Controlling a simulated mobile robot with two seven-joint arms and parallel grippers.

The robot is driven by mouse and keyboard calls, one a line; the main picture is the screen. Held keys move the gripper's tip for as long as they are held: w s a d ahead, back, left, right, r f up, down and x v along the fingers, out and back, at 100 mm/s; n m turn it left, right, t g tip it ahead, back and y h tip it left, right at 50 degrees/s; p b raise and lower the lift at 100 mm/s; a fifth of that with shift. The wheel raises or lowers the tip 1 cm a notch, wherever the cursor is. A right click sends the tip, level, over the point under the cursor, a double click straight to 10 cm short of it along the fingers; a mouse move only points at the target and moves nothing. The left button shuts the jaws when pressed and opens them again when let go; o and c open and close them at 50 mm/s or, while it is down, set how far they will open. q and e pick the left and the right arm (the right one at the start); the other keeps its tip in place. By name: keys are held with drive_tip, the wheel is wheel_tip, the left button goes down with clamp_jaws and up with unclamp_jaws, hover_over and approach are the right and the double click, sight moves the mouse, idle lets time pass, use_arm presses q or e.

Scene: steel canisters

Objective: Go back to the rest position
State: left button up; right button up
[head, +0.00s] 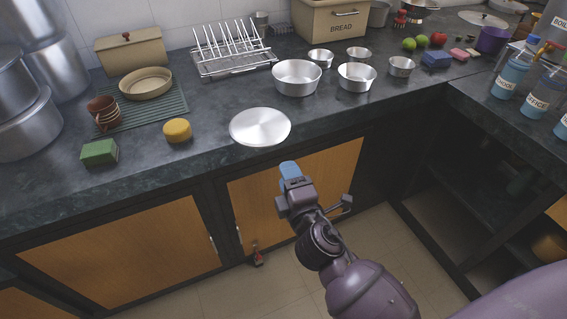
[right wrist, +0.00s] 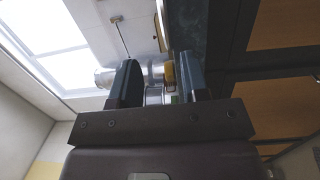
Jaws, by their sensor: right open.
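My right gripper (head: 290,176) is in front of the counter's front edge, below a round steel lid or plate (head: 260,127) and apart from it. In the right wrist view its two fingers (right wrist: 158,82) stand apart with nothing held between them. Large steel canisters (head: 62,72) and stacked steel pots (head: 25,128) stand at the far left of the counter. Shiny metal shows beyond the fingers in the right wrist view. My left gripper is not in view.
Labelled bottles (head: 510,76) stand at right. Open floor lies below the cabinets.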

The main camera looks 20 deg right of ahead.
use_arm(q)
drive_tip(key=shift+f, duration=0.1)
use_arm(e)
drive_tip(key=shift+s, duration=0.7)
drive_tip(key=shift+a, duration=0.1)
use_arm(q)
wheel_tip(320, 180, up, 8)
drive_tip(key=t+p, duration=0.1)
drive_tip(key=p, duration=0.8)
use_arm(e)
drive_tip(key=s+d+f+m+g, duration=0.2)
drive_tip(key=s+m, duration=0.3)
drive_tip(key=s, duration=0.3)
drive_tip(key=s+d+f+m+g, duration=0.3)
drive_tip(key=s+d+m, duration=0.1)
drive_tip(key=s, duration=0.5)
drive_tip(key=s+d+f+m+g+y, duration=0.1)
drive_tip(key=s+d+f+m+g, duration=0.1)
drive_tip(key=s+m, duration=0.5)
drive_tip(key=shift+s+d+f, duration=0.5)
drive_tip(key=shift+s+d, duration=0.05)
drive_tip(key=shift+s, duration=0.15)
